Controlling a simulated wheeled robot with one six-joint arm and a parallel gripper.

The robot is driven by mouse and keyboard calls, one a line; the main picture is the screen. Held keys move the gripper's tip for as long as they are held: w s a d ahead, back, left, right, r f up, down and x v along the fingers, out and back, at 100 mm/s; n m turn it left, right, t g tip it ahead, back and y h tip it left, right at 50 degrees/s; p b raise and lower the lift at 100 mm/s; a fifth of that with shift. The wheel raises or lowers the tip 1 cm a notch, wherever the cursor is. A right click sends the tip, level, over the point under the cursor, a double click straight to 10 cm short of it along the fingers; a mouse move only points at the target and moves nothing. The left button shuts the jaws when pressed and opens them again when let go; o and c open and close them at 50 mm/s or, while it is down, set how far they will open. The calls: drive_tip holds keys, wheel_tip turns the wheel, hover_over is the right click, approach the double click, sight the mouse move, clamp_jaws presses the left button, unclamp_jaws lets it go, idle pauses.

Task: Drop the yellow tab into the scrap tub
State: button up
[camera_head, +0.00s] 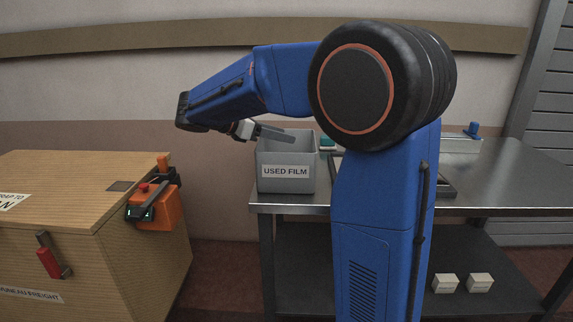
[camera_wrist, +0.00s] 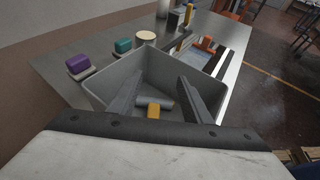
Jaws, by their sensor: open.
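The scrap tub is a grey open box labelled USED FILM (camera_head: 285,184) on the left end of the metal table; its inside and rim (camera_wrist: 97,84) show in the wrist view. My gripper (camera_wrist: 160,78) is open over the tub, its fingers apart and pointing into it. It also shows above the tub in the head view (camera_head: 290,137). A yellow tab (camera_wrist: 153,112) appears inside the tub, seen between the fingers and touching neither. Beside it is a grey roll-shaped piece (camera_wrist: 152,101). The tub walls hide both in the head view.
Purple (camera_wrist: 80,65) and teal (camera_wrist: 122,46) blocks and a round pale-topped item (camera_wrist: 146,37) stand on the table (camera_head: 490,187) beside the tub. A wooden crate (camera_head: 75,190) with an orange tool (camera_head: 155,207) stands left, across a gap.

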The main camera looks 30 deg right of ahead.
drive_tip(key=s+v, duration=0.1)
drive_tip(key=v, duration=1.5)
drive_tip(key=shift+w+a, duration=0.4)
drive_tip(key=shift+r, duration=0.1)
